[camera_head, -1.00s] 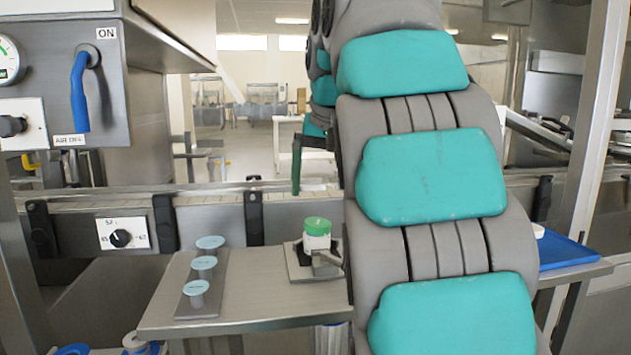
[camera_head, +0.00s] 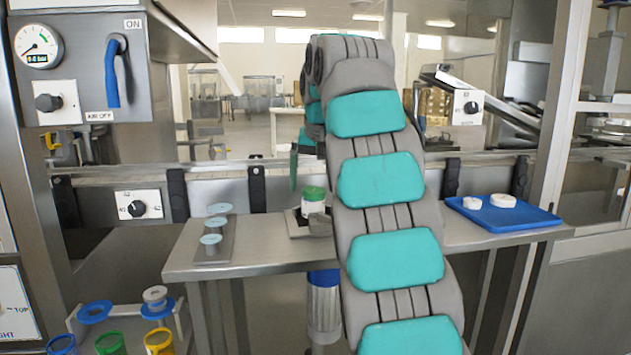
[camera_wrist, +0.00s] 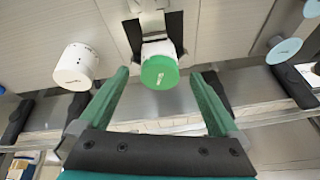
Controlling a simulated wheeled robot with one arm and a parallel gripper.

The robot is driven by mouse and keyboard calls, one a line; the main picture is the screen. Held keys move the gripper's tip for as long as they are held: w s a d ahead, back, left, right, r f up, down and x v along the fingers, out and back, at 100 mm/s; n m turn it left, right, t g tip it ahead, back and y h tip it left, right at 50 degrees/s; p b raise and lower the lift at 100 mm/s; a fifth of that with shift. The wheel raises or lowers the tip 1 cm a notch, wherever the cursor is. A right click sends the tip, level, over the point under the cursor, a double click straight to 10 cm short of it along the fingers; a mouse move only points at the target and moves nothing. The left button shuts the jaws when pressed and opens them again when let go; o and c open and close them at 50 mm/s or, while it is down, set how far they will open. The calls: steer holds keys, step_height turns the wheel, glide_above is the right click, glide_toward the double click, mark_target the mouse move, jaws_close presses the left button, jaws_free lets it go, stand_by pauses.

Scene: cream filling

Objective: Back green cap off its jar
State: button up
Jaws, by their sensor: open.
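A white jar with a green cap (camera_head: 313,193) stands upright in a metal holder (camera_head: 296,222) on the steel shelf, just left of my arm. The cap is on the jar. In the wrist view the green cap (camera_wrist: 160,72) lies in the picture between the tips of my open gripper (camera_wrist: 160,74), with a gap on each side. In the head view one green finger of my gripper (camera_head: 294,168) hangs just behind and left of the cap; my arm hides the rest. Nothing is held.
Several pale blue discs on pegs (camera_head: 211,239) stand left on the shelf (camera_head: 262,256). A blue tray (camera_head: 540,217) with white pieces lies right. A white jar (camera_wrist: 75,67) shows in the wrist view. A conveyor rail runs behind.

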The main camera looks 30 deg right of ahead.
steer(key=shift+w+f, duration=0.1)
steer(key=shift+f, duration=0.25)
steer(key=c, duration=1.4)
steer(key=o, duration=0.7)
steer(key=c, duration=0.7)
steer(key=shift+o, duration=0.2)
steer(key=n, duration=0.1)
steer(key=n+y+p, duration=0.1)
steer(key=n, duration=0.1)
steer(key=shift+d+r+n, duration=0.15)
steer(key=shift+d+n, duration=0.05)
steer(key=shift+n, duration=0.1)
steer(key=shift+d+n+y+p, duration=0.2)
steer(key=shift+n+y+p, duration=0.3)
steer(key=shift+n, duration=0.1)
steer(key=shift+f+n, duration=0.2)
steer(key=shift+n, duration=0.3)
steer(key=shift+a, duration=0.1)
